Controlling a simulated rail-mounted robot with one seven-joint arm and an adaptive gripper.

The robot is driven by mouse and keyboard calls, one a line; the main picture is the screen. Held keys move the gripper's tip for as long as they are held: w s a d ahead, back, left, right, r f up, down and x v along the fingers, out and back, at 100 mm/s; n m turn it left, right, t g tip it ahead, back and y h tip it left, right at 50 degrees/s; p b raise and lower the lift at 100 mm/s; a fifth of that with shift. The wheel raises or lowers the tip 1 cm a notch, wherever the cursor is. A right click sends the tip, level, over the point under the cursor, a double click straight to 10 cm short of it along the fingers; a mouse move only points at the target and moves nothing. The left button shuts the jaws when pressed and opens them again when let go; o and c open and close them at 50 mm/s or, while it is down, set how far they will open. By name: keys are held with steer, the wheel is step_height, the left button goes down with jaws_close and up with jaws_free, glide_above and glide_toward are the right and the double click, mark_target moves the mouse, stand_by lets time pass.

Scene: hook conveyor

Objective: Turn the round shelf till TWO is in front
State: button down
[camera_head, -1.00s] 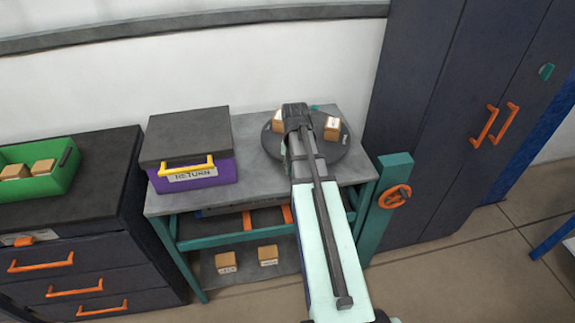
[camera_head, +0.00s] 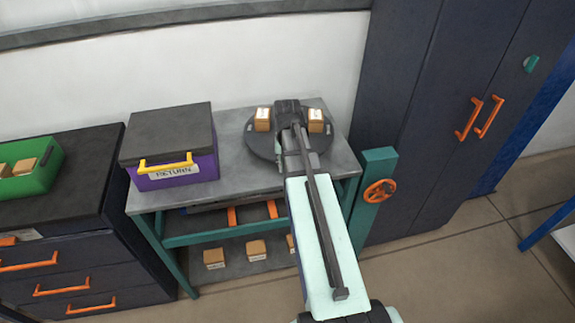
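The round shelf (camera_head: 258,142) is a dark disc on the grey table's right part. One small box (camera_head: 263,119) with a pale label stands on its left side, another labelled box (camera_head: 316,121) on its right side. The label words are too small to read. My gripper (camera_head: 288,108) is over the middle of the round shelf, between the two boxes. My arm hides the shelf's front, and I cannot see the fingertips or whether they touch anything.
A purple RETURN box (camera_head: 176,165) with a dark lid and yellow handle stands on the table's left (camera_head: 236,180). Several boxes (camera_head: 257,249) lie on the lower shelf. A teal post with an orange handwheel (camera_head: 380,191) stands right of the table, before a tall dark cabinet (camera_head: 413,120).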

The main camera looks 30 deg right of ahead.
steer(key=c, duration=0.8)
jaws_free()
steer(key=shift+c, duration=0.2)
step_height(320, 180, up, 12)
